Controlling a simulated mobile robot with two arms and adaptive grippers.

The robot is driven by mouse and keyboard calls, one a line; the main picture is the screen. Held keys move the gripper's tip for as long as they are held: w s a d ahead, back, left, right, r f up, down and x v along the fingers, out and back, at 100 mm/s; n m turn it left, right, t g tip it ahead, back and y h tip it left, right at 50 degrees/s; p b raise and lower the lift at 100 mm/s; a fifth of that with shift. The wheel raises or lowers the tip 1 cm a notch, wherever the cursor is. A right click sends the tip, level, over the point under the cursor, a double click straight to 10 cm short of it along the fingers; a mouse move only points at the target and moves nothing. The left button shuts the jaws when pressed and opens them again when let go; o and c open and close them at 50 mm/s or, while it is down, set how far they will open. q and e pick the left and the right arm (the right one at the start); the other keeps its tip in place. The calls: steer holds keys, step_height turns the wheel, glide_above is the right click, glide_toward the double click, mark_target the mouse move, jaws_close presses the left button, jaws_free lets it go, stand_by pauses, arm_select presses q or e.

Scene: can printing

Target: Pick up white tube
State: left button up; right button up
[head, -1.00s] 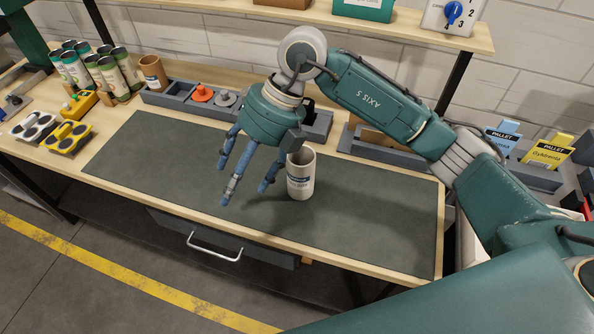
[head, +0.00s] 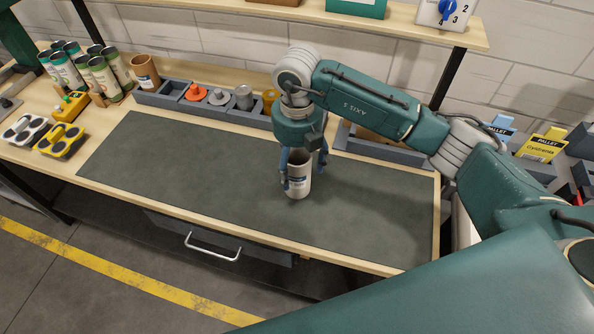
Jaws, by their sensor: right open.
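The white tube (head: 299,182) stands upright on the dark grey mat (head: 180,175), in the middle of the workbench. My left gripper is out of view.
Behind the mat is a grey tray (head: 163,98) with orange, grey and yellow parts. Several green-labelled cans (head: 104,77) and a brown cup (head: 145,72) stand at the back left. A shelf (head: 400,28) runs above. The mat's left and right parts are clear.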

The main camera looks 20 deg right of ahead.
steer(key=shift+f, duration=1.15)
steer(key=c, duration=1.2)
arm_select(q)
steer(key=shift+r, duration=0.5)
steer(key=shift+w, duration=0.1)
arm_select(e)
steer(key=shift+r, duration=0.1)
